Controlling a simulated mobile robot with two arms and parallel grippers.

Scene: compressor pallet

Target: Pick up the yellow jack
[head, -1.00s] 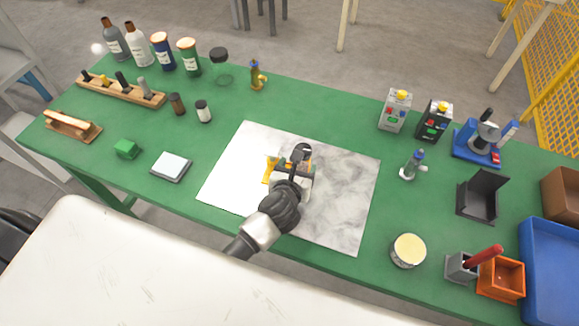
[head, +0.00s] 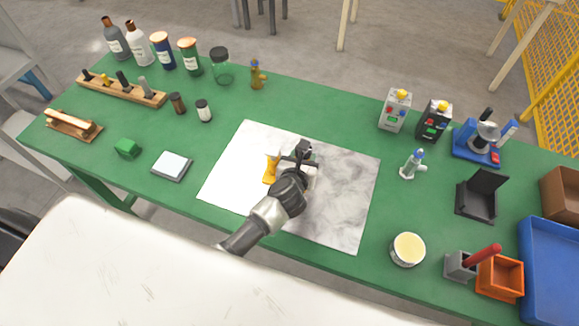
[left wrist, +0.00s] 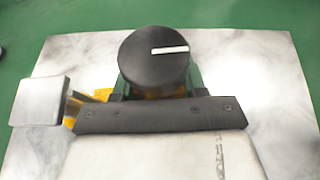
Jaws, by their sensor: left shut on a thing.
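The yellow jack (head: 270,168) is at the middle of the marbled mat, partly hidden behind my left gripper (head: 286,167). The gripper is shut on the jack. In the left wrist view, yellow parts (left wrist: 103,95) show beside and under a round black knob with a white line; I cannot tell how firmly or how far above the mat the jack is held. My right gripper is not in view.
The marbled mat (head: 345,205) lies on the green table (head: 335,105). A small grey pad (head: 172,166) and green block (head: 127,148) are left. A cream-lidded tin (head: 408,249), black stand (head: 480,200) and orange box (head: 500,277) are right.

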